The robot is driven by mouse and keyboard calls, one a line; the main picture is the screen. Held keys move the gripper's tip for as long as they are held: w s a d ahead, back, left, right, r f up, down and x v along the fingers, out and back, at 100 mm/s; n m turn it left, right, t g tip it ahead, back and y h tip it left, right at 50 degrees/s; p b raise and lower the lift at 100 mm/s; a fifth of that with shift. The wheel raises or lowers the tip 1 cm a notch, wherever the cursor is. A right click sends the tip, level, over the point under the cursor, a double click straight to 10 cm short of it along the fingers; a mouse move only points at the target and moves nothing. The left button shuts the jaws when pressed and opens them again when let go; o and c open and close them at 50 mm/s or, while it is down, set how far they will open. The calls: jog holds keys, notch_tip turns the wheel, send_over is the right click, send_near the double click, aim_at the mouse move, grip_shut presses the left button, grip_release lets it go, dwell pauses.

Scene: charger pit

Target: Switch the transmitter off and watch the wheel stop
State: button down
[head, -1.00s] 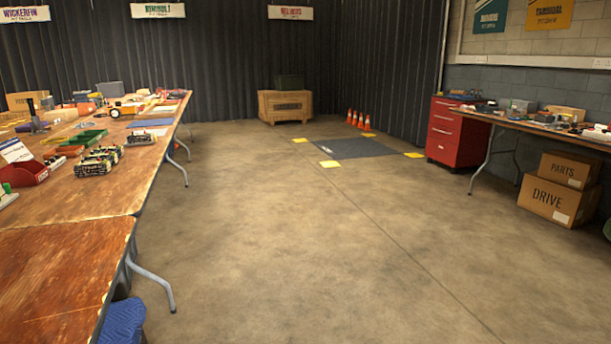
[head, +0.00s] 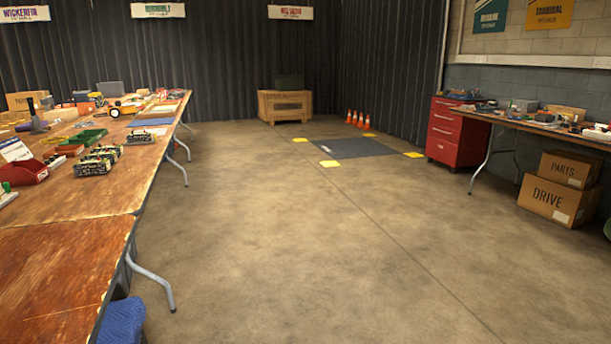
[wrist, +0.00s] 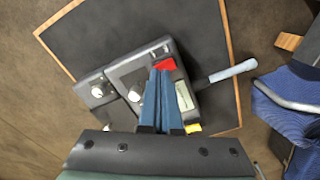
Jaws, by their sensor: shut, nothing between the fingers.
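The transmitter (wrist: 123,66) shows in the wrist view as a dark grey box with light round knobs, a red part (wrist: 166,64) near its top edge and a small pale panel (wrist: 184,96). It lies on a dark board with a wooden edge (wrist: 229,28). My gripper (wrist: 160,70) has blue fingers held together with nothing between them. The fingertips are over the transmitter, just below the red part in the picture; I cannot tell whether they touch it. The fingers hide part of the box. I cannot make out the task's wheel in either view.
A pale grey rod (wrist: 233,71) sticks out to the right of the transmitter. In the head view, a long wooden table (head: 65,262) with several items runs along the left. The floor (head: 300,250) in the middle is clear.

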jog(key=shift+f+b, duration=0.3)
jog(key=shift+f, duration=0.25)
jog(key=shift+r, duration=0.1)
notch_tip(320, 180, up, 7)
jog(key=p, duration=0.8)
dwell(0.3)
